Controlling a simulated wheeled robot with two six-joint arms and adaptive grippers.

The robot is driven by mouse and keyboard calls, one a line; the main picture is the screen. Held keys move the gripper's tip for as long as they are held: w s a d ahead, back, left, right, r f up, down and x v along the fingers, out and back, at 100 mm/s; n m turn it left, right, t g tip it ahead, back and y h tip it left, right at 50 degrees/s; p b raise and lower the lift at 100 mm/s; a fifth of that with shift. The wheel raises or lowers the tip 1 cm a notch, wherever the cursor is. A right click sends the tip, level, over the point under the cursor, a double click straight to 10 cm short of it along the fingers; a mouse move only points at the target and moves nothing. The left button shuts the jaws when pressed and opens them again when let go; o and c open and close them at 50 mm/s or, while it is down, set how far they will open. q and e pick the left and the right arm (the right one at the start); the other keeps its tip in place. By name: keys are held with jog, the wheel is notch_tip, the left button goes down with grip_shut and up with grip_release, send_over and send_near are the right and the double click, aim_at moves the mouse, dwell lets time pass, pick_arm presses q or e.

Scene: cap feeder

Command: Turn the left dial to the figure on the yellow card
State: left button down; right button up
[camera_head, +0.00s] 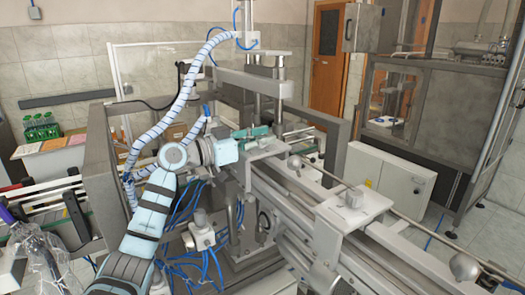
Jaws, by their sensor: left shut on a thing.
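My left arm comes in from the lower left and reaches the grey machine (325,225). My left gripper (256,133) is at the upper left part of the machine, beside a pale metal block. It is shut, seemingly on the left dial, which is hidden by the gripper and too small to make out. No figure on the dial can be read. A yellow-orange card (53,145) lies among other sheets on a surface at the far left. Its figure is too small to read. My right gripper is not in view.
A banded hose (184,88) arches above my left wrist. Blue tubes (190,205) hang below it. Metal rods with round knobs (464,266) run along the machine's right side. A white cabinet (388,185) stands behind. Green-capped bottles (40,127) stand at the far left.

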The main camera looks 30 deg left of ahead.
pick_arm(q)
jog(key=shift+f+m+g+h+b, duration=0.1)
jog(key=shift+m+g+h+b, duration=0.25)
jog(key=shift+m+g+h, duration=1.35)
jog(key=shift+h, duration=0.3)
jog(key=shift+m+g+h, duration=0.3)
jog(key=shift+g, duration=0.1)
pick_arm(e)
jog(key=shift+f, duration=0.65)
pick_arm(q)
jog(key=c, duration=1.3)
grip_release()
jog(key=shift+c, duration=0.2)
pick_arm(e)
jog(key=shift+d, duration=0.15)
